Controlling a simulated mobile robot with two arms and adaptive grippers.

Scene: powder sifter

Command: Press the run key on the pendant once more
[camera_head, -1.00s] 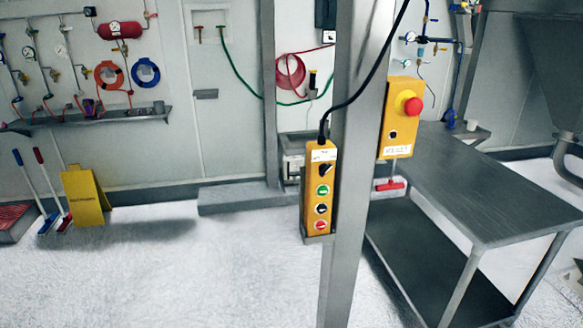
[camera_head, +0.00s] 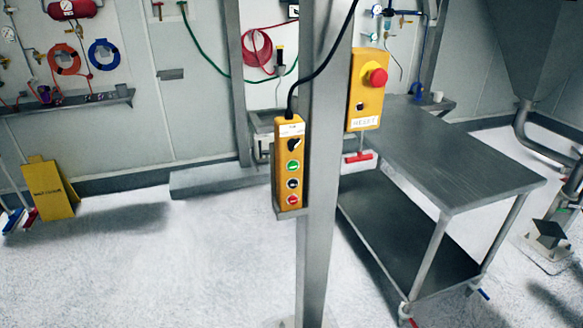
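The yellow pendant (camera_head: 289,164) hangs upright in a small grey holder on the left side of a steel post. A black cable rises from its top. Its front carries a dark selector switch near the top, a green key (camera_head: 293,166), a black key (camera_head: 292,184) and a red key (camera_head: 293,200) at the bottom. The key labels are too small to read. Neither of my grippers shows in the head view.
The steel post (camera_head: 318,230) stands in front. A yellow box with a red mushroom button (camera_head: 377,77) is on its right. A steel table (camera_head: 450,165) with a lower shelf stands to the right. A yellow floor sign (camera_head: 50,190) stands at left. The floor at centre left is clear.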

